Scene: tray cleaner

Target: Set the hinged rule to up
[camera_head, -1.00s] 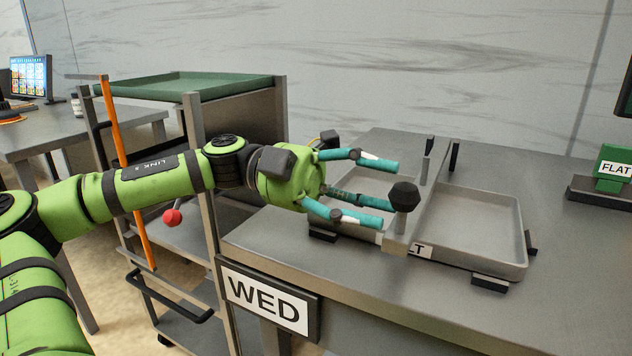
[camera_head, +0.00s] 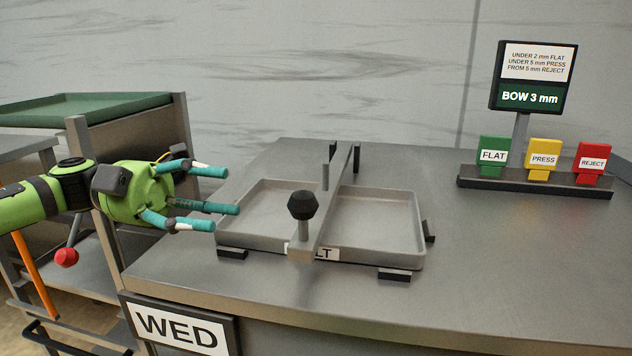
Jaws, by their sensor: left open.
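The hinged rule (camera_head: 330,205) is a grey bar lying across the middle of a shallow grey tray (camera_head: 420,235) on the metal table. A black faceted knob (camera_head: 302,205) stands on a short post at the rule's near end. The near end rests at the tray's front rim and partly covers a white label there, of which "LT" shows. My left gripper (camera_head: 222,198) is open and empty, its teal fingers pointing right at the tray's left edge. A clear gap separates them from the knob. My right gripper is not in view.
A sign reading "BOW 3 mm" (camera_head: 530,97) stands behind a rack with green FLAT (camera_head: 493,155), yellow PRESS (camera_head: 543,158) and red REJECT (camera_head: 590,162) tags. A cart with a green top tray (camera_head: 85,108) stands at left. The table right of the tray is clear.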

